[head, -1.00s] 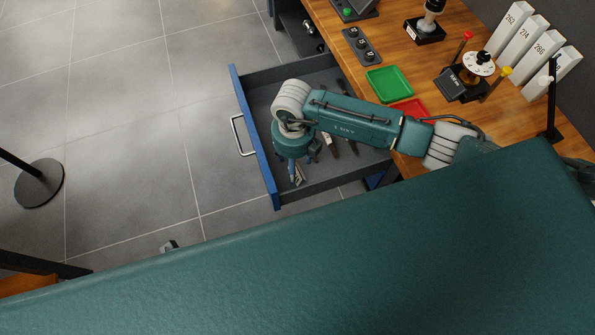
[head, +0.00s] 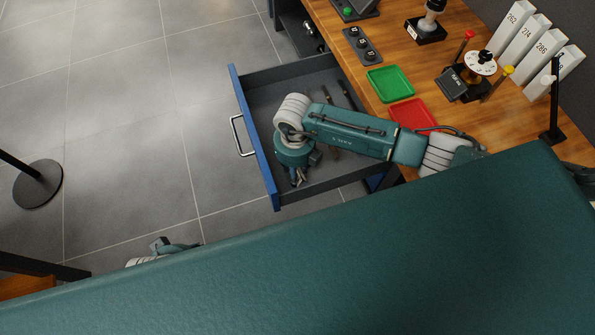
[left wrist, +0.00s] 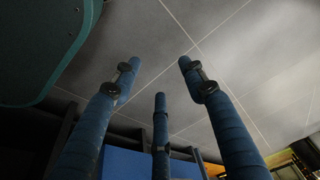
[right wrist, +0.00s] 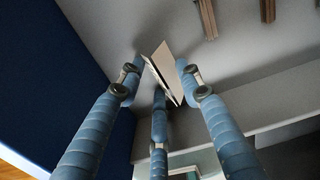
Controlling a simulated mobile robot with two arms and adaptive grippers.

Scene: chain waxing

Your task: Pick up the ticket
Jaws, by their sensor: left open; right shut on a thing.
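In the right wrist view a cream card, apparently the ticket (right wrist: 167,70), stands tilted between the fingertips of my right gripper (right wrist: 164,72), which is shut on it. In the head view my right gripper (head: 297,180) points down inside the open drawer (head: 268,95), near its front corner; the card is not clear there. My left gripper (left wrist: 158,75) is open and empty in the left wrist view, with grey floor tiles beyond. Part of my left arm (head: 168,250) shows low at the left in the head view.
Several thin brown pieces (right wrist: 207,18) lie on the drawer floor. The wooden bench (head: 390,38) beside it carries a green tray (head: 389,83), a red tray (head: 411,115) and numbered white boxes (head: 510,27). A blue drawer front with a handle (head: 240,135) borders open floor.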

